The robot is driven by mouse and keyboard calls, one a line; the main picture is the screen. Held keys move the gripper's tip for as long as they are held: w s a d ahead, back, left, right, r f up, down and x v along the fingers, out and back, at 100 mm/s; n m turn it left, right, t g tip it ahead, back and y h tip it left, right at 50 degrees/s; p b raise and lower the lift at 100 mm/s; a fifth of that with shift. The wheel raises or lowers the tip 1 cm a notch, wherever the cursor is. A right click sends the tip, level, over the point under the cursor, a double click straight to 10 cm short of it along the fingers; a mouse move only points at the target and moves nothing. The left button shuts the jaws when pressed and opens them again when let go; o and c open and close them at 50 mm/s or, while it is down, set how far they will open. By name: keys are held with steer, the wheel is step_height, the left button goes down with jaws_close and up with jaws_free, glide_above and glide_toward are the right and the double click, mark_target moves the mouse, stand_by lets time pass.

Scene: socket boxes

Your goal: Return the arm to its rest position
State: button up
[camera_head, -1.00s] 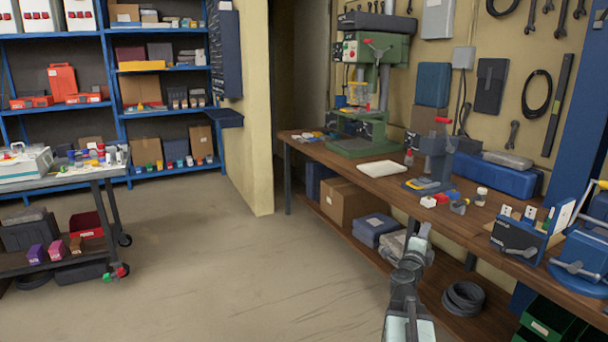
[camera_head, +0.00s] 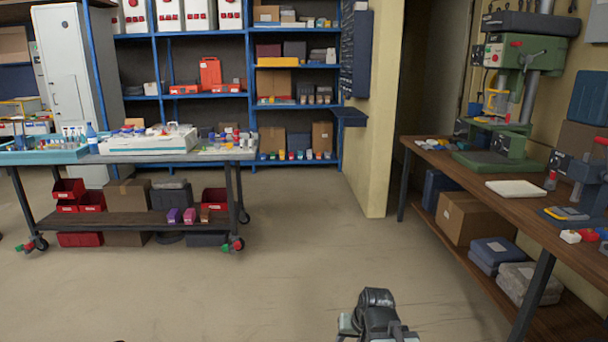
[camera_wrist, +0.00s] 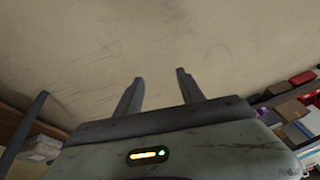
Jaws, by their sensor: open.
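My gripper (camera_wrist: 158,92) shows in the wrist view with its two dark fingers apart and nothing between them. Bare beige floor (camera_wrist: 150,40) lies beyond the fingers. In the head view my arm (camera_head: 375,315) is folded low at the bottom, right of centre, over open floor. My gripper's fingers cannot be made out in the head view.
The wooden workbench (camera_head: 560,222) with a green drill press (camera_head: 520,75) stands on the right. A wheeled cart (camera_head: 120,218) with trays and red bins is at left. Blue shelving (camera_head: 248,103) stands at the back. The floor (camera_head: 270,270) between is clear.

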steer(key=s+d+f+g+h, duration=0.2)
steer(key=s+d+g, duration=0.15)
steer(key=s, duration=0.35)
step_height(320, 180, up, 21)
steer(key=p, duration=2)
steer(key=shift+s+f+n, duration=0.2)
steer(key=shift+s+n, duration=0.1)
steer(key=shift+s, duration=0.15)
steer(key=shift+f, duration=0.1)
steer(key=shift+f, duration=0.1)
steer(key=shift+c, duration=1.1)
steer(key=shift+a, duration=0.1)
